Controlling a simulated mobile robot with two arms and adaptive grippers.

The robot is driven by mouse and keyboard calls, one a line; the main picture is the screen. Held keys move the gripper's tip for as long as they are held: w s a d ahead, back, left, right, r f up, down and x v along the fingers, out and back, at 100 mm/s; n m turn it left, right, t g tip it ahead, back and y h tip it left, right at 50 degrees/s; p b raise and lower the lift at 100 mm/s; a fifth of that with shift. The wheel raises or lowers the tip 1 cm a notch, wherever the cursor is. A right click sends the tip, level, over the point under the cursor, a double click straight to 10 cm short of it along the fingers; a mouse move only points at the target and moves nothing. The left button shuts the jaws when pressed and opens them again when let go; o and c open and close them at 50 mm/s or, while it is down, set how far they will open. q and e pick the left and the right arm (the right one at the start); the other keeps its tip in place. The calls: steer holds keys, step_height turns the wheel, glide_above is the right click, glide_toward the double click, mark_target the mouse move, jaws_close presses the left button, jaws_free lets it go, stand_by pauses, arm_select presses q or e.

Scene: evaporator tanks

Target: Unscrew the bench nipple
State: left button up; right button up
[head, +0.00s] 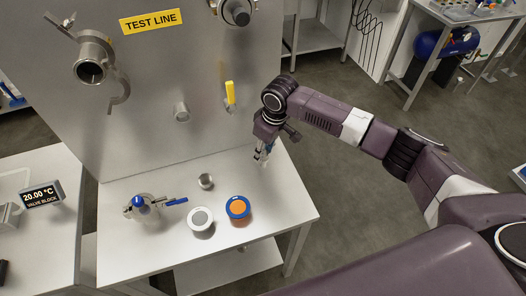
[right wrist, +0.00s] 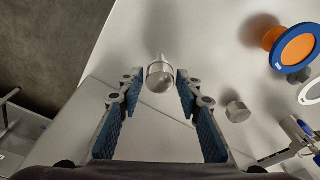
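A shiny round metal fitting, which looks like the bench nipple (right wrist: 160,77), shows in the right wrist view over the pale bench top. It lies between the fingertips of my right gripper (right wrist: 158,80), with a small gap visible on each side. The fingers are apart and do not appear to touch it. In the head view my right gripper (head: 262,153) points down over the back right of the bench, and I cannot make out the nipple there. My left gripper is not in view.
A small metal fitting (head: 205,181), an orange disc with a blue rim (head: 238,207), a white-rimmed grey disc (head: 200,218) and a blue-handled valve (head: 146,207) stand on the bench (head: 270,216). The upright test panel (head: 150,130) rises close behind. The bench's front right is clear.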

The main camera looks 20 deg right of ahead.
steer(key=m+p, duration=0.2)
steer(key=p, duration=0.1)
steer(key=shift+a+r+m, duration=0.1)
steer(key=shift+r+m, duration=0.15)
steer(key=shift+m, duration=0.15)
steer(key=shift+m+h+p, duration=0.3)
steer(key=shift+m+p, duration=0.4)
steer(key=shift+p, duration=0.25)
steer(key=shift+f+m, duration=0.2)
steer(key=shift+m, duration=0.1)
steer(key=shift+a+r+m+p, duration=0.1)
steer(key=shift+r+m+p, duration=0.05)
steer(key=shift+m+p, duration=0.6)
steer(key=shift+f+m+h, duration=0.25)
steer(key=shift+m+h, duration=0.05)
steer(key=shift+m, duration=0.15)
steer(key=m, duration=0.2)
steer(key=shift+m, duration=0.3)
steer(key=shift+c, duration=0.3)
